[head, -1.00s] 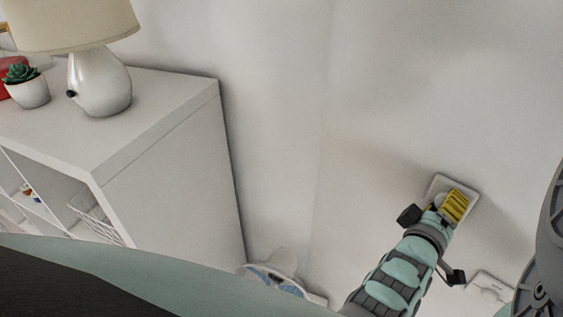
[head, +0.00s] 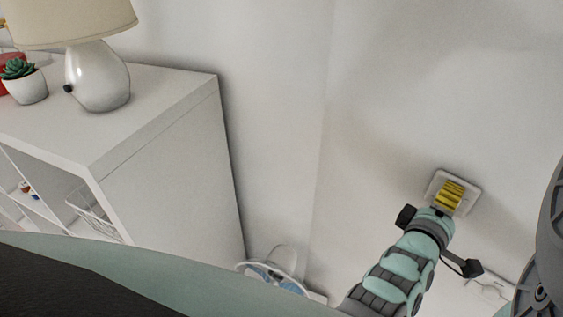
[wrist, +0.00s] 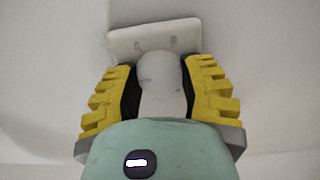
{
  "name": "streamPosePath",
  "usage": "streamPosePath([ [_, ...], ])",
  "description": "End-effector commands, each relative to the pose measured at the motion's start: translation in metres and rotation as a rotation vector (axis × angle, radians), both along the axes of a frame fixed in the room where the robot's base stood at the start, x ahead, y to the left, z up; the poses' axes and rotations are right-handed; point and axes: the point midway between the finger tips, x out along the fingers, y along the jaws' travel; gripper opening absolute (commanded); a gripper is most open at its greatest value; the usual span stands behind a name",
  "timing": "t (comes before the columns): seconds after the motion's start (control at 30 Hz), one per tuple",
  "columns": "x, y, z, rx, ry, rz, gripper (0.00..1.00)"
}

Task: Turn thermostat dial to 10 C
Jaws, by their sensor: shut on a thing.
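The thermostat is a white wall plate (wrist: 118,43) with a round white dial (wrist: 158,75) standing out from it. In the wrist view my gripper (wrist: 160,85) has its two yellow-ridged fingers on either side of the dial, shut on it. In the head view the plate (head: 472,191) is on the wall at right, and my gripper (head: 448,197) covers the dial and much of the plate. The scale marks and the dial's setting cannot be read.
A white cabinet (head: 165,165) stands at left, bearing a lamp (head: 98,78) and a potted succulent (head: 24,85). A second white wall plate (head: 488,289) is below my wrist. A white and blue object (head: 285,270) is at the bottom centre. The wall around the thermostat is bare.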

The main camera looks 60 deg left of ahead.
Motion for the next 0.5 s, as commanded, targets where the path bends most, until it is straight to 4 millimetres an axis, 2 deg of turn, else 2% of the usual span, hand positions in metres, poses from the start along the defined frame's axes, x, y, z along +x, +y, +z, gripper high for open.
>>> streamPosePath([
  [0.17,-0.0007,0.0013,-0.0025,-0.003,0.007,0.004,0.06],
  [0.2,-0.0007,0.0013,-0.0024,-0.003,0.007,0.004,0.48],
  [0.5,-0.0004,0.0007,-0.0009,-0.001,0.003,0.002,0.79],
])
